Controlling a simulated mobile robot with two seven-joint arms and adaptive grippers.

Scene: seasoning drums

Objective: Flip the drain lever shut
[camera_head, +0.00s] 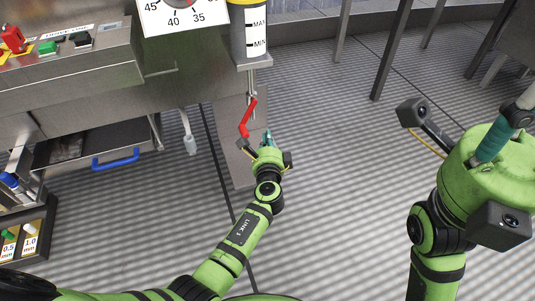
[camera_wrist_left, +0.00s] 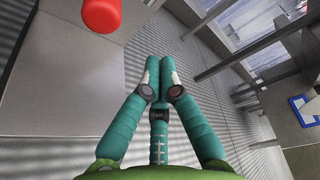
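The red drain lever (camera_head: 247,118) hangs below the sight-glass column on a thin pipe, its bent handle slanting down and slightly left. My left gripper (camera_head: 267,136) is just below and to the right of the lever's lower end, apart from it in the head view. In the left wrist view the teal fingers (camera_wrist_left: 158,84) are together with nothing between them. The lever's rounded red end (camera_wrist_left: 101,12) shows at the top left there, off to the side of the fingertips. My right gripper (camera_head: 495,142) is at the right edge, partly hidden, its opening unclear.
A steel machine with a dial (camera_head: 180,16) and a MAX/MIN sight glass (camera_head: 256,32) stands at the upper left. A drawer with a blue handle (camera_head: 116,159) is below it. A grey panel (camera_head: 232,165) stands behind the gripper. Ribbed floor (camera_head: 340,190) is open to the right.

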